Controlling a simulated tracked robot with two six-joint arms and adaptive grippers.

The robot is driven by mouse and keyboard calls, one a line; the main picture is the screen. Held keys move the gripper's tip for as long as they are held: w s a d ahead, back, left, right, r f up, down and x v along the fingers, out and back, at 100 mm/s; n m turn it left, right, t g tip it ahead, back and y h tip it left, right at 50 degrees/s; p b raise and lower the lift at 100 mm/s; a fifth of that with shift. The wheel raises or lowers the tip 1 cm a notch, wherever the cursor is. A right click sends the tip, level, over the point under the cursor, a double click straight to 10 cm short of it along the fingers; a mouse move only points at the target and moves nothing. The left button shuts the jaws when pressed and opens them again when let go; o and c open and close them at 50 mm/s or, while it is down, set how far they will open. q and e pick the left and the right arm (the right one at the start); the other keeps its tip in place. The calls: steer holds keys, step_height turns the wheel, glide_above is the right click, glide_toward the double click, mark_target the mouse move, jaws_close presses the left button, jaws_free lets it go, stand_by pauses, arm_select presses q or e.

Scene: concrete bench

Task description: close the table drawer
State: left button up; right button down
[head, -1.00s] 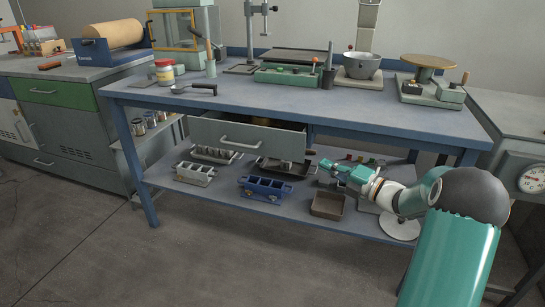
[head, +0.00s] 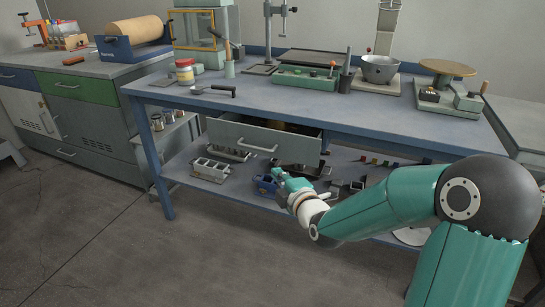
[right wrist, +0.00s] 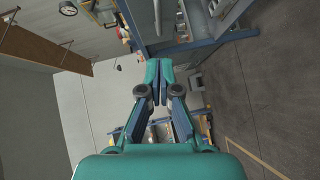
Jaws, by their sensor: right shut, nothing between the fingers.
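The table drawer (head: 236,136) stands pulled out under the front edge of the blue table (head: 330,112). Its grey front has a pale bar handle (head: 258,147), and a strip of its dark inside shows behind the front. My right gripper (head: 277,172) is shut and empty. In the head view it appears just below the right part of the drawer front; I see no clear contact. Its closed fingers also show in the right wrist view (right wrist: 158,66), where I cannot pick out the drawer for sure. My left gripper is in neither view.
The lower shelf (head: 240,190) holds several metal molds, including a blue one (head: 264,186) beside my gripper. A ladle (head: 215,90), a jar (head: 185,72), a bowl (head: 380,69) and a scale (head: 447,85) stand on the tabletop. The floor in front is clear.

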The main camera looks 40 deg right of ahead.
mark_target(286, 143)
steer(key=w+d+f+b, duration=0.1)
steer(key=w+d+f, duration=0.1)
steer(key=w+d, duration=0.4)
steer(key=shift+w, duration=1.7)
steer(key=shift+d, duration=0.15)
steer(key=shift+w+d, duration=0.15)
steer(key=shift+d, duration=0.2)
steer(key=w+d, duration=0.1)
steer(key=d, duration=0.1)
steer(key=w+d, duration=0.1)
steer(key=d, duration=0.1)
steer(key=w+d, duration=0.1)
steer(key=d, duration=0.1)
steer(key=shift+w+d+b, duration=0.15)
steer(key=shift+d+b, duration=0.25)
steer(key=shift+d+r, duration=0.25)
steer(key=shift+d, duration=0.05)
